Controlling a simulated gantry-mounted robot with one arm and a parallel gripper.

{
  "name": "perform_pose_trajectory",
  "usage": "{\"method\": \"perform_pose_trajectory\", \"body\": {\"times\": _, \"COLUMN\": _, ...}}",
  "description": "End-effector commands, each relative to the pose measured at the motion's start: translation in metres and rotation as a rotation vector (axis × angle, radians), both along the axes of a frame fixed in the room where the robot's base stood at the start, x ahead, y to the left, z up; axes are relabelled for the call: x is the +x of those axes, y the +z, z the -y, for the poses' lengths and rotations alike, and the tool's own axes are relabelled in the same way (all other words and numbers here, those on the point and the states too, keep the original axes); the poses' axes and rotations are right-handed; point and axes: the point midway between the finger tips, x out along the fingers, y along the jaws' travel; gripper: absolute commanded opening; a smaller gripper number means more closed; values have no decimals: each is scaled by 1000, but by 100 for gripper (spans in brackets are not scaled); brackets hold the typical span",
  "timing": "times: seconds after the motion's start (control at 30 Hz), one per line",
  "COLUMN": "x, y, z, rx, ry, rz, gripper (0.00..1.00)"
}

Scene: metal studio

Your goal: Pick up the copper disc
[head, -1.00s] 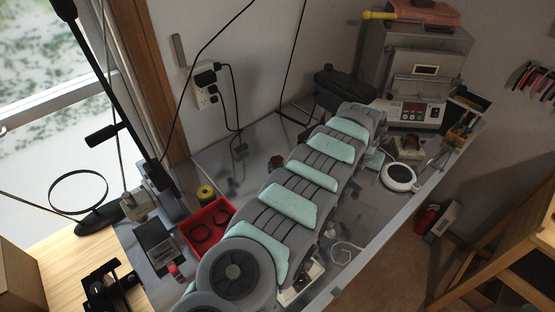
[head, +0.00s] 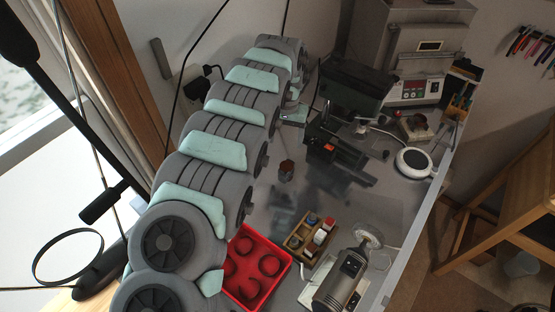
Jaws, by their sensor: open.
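I cannot make out the copper disc in the head view. My arm, grey with mint-green pads, reaches from the bottom left up to the back of the bench (head: 345,215). Its far end bends down behind the last links.
A red tray (head: 286,268) with round wells is beside my arm. Right of it are a wooden holder (head: 297,247) and a grey motor-like tool (head: 340,283).

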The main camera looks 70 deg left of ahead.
Motion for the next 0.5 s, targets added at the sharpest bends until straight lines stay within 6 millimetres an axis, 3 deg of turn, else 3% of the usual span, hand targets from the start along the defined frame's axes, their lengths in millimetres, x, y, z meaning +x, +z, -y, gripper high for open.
{"method": "perform_pose_trajectory", "body": {"times": 0.3, "x": 0, "y": -40, "z": 1, "rx": -3, "ry": 0, "rz": 2, "gripper": 69}}
{"method": "perform_pose_trajectory", "body": {"times": 0.5, "x": 0, "y": -51, "z": 1, "rx": 0, "ry": 1, "rz": 0, "gripper": 69}}
